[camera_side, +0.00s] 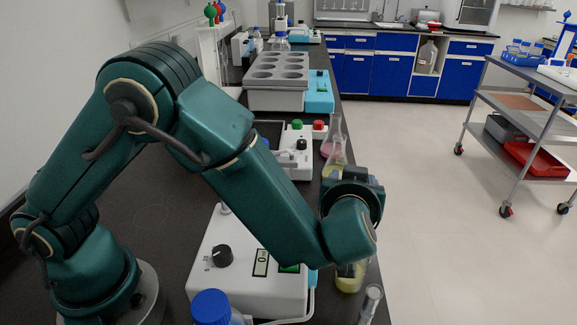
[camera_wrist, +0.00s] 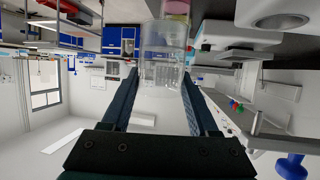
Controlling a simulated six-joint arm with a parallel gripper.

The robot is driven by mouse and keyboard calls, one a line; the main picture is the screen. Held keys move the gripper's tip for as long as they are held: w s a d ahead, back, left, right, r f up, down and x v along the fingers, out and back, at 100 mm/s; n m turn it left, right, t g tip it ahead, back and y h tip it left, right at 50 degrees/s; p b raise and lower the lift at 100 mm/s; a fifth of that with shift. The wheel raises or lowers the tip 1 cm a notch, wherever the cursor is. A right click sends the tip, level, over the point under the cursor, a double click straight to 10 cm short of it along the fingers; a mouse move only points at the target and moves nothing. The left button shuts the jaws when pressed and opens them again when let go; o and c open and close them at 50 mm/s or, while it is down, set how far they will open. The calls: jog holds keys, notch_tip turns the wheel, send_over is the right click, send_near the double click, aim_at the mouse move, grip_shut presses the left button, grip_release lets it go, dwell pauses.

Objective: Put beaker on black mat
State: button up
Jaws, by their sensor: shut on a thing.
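A clear glass beaker (camera_wrist: 160,72) stands between the two fingers of my gripper (camera_wrist: 160,78) in the wrist view, where the picture is turned over. The fingers are shut on its sides. In the side view my wrist hides the fingers and most of what they hold. A glass vessel with yellow liquid (camera_side: 332,170) shows just behind my wrist, and I cannot tell whether it is the held beaker. I cannot make out the black mat for sure; the bench top is black too.
A white device with a black knob (camera_side: 222,256) stands below my forearm. Another vessel with yellow liquid (camera_side: 350,277) is below my wrist. A conical flask with pink liquid (camera_side: 336,140) stands behind it, beside a white device with coloured knobs (camera_side: 298,160). A blue-capped bottle (camera_side: 211,307) is in front.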

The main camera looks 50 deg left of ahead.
jog(key=shift+f, duration=3.75)
jog(key=shift+f, duration=0.2)
jog(key=o, duration=1.4)
